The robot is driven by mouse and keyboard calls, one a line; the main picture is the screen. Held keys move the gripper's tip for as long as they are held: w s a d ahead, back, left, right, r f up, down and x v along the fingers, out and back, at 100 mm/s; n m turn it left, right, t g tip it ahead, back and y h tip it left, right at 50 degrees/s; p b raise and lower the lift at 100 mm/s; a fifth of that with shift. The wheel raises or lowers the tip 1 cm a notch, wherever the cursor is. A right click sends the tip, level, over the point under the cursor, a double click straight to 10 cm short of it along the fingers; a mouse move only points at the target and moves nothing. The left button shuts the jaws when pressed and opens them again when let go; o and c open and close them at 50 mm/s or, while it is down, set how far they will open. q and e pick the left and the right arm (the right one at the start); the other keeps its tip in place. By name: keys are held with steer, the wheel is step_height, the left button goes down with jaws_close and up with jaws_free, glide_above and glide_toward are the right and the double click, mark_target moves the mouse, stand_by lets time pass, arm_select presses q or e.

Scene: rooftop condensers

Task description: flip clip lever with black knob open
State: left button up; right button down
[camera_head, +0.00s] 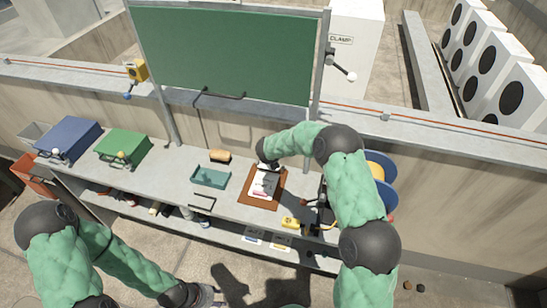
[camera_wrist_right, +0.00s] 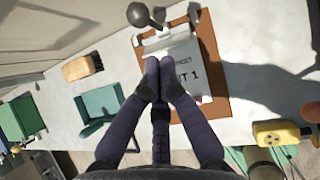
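A brown clipboard (camera_head: 247,198) lies on the grey bench with white paper (camera_head: 262,190) on it. In the right wrist view its brown board (camera_wrist_right: 208,40) sits under a pale sheet with print. A black knob (camera_wrist_right: 138,14) on a short lever shows at the top of that view, beside the sheet's upper edge. My right gripper (camera_wrist_right: 161,76) has its dark fingers together over the sheet, with the knob apart from the fingertips; nothing shows between them. In the head view my right arm hides part of the clipboard. My left gripper (camera_head: 207,296) is low in the head view, away from the bench.
A teal tray (camera_head: 211,177) and a tan-and-black block (camera_head: 219,156) lie left of the clipboard. A yellow item (camera_head: 291,222) lies in front. Blue (camera_head: 68,138) and green (camera_head: 123,146) boxes stand farther left. A green board (camera_head: 225,52) rises behind the bench.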

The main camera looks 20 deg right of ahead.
arm_select(q)
steer(key=shift+w+a+r, duration=0.15)
steer(key=shift+w, duration=0.35)
arm_select(e)
step_height(320, 180, up, 7)
steer(key=s+a, duration=0.1)
steer(key=s, duration=0.1)
steer(key=shift+a, duration=0.15)
steer(key=shift+s+r, duration=0.1)
steer(key=shift+s, duration=0.05)
